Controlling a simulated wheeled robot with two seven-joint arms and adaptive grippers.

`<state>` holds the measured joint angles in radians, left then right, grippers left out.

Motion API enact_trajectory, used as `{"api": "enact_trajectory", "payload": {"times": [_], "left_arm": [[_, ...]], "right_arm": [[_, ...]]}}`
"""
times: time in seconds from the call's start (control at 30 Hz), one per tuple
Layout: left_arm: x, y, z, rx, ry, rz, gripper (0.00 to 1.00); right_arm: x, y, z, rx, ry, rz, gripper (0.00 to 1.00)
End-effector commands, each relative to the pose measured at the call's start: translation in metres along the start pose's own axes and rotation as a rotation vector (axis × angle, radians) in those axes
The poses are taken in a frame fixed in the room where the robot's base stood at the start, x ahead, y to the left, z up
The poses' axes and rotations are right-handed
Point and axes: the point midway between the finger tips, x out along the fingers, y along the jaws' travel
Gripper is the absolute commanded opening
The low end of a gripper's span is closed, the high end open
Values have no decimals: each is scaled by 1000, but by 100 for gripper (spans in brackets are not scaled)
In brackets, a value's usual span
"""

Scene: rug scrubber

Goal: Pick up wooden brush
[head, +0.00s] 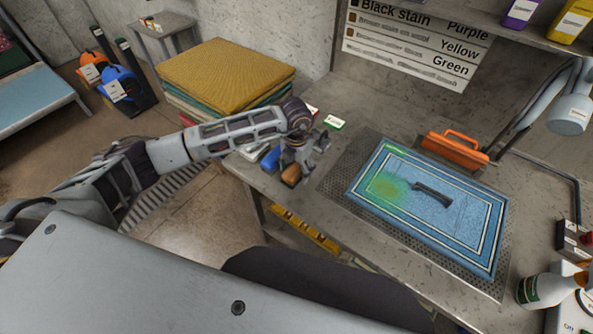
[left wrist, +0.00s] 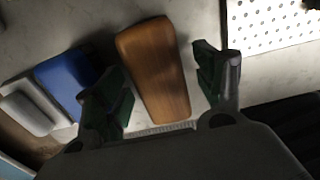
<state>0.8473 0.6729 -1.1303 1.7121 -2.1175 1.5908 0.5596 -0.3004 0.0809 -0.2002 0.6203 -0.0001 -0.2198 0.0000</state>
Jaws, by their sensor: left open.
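The wooden brush (left wrist: 155,70) lies on the table in the left wrist view, its brown wooden back facing up. It sits between the two open fingers of my left gripper (left wrist: 160,85), with a gap to the finger on each side. In the head view the brush (head: 291,175) shows just below my left gripper (head: 302,165), partly covered by it, near the table's front edge. My right gripper is in neither view.
A blue brush (head: 270,158) and a pale one (left wrist: 32,106) lie left of the wooden brush.

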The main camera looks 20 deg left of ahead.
Motion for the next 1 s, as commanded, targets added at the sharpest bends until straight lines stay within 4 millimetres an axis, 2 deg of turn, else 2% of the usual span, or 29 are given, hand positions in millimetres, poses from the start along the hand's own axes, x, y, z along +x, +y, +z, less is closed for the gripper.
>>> {"api": "enact_trajectory", "payload": {"times": [0.37,0.77,1.0], "left_arm": [[0,0,0,0,0,0,70],[0,0,0,0,0,0,20],[-1,0,0,0,-1,0,18]], "right_arm": [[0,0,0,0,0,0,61],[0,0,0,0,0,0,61],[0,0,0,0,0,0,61]]}}
